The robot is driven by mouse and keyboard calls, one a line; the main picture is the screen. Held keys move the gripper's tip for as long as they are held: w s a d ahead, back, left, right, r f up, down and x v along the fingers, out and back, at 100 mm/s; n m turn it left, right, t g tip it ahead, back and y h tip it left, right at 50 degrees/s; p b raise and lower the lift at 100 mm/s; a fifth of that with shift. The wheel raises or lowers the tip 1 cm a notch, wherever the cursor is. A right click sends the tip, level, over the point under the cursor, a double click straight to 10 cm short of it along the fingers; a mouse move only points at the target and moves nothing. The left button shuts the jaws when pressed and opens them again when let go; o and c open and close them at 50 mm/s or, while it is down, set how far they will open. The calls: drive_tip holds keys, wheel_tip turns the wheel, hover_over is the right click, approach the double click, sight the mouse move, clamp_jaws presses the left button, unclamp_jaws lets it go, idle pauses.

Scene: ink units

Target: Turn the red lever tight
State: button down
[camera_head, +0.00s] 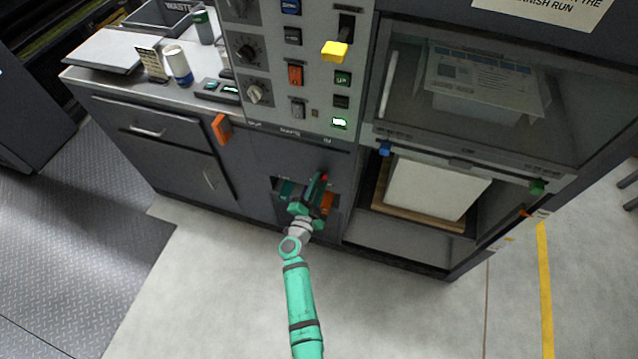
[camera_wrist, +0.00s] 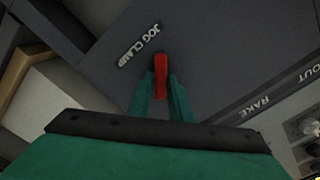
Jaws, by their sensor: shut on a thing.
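The red lever (camera_wrist: 161,76) stands on the dark panel beside the white words JOG CLAMP in the wrist view. My gripper (camera_wrist: 161,98) has its two green fingers on either side of the lever, shut on it. The lever's red end shows past the fingertips; its base is hidden. In the head view my gripper (camera_head: 313,196) is at the lower front of the machine, and a small bit of the red lever (camera_head: 324,178) shows at its tip.
An orange part (camera_head: 327,204) sits just right of my gripper. The open bay to the right holds a white stack (camera_head: 432,190) on a brown board. An orange handle (camera_head: 221,129) sticks out at upper left. A yellow lever (camera_head: 334,50) is above. The floor in front is clear.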

drive_tip(key=shift+s, duration=0.1)
drive_tip(key=c, duration=1.7)
unclamp_jaws()
drive_tip(key=v, duration=1)
drive_tip(key=shift+s+a, duration=0.15)
drive_tip(key=shift+s, duration=0.25)
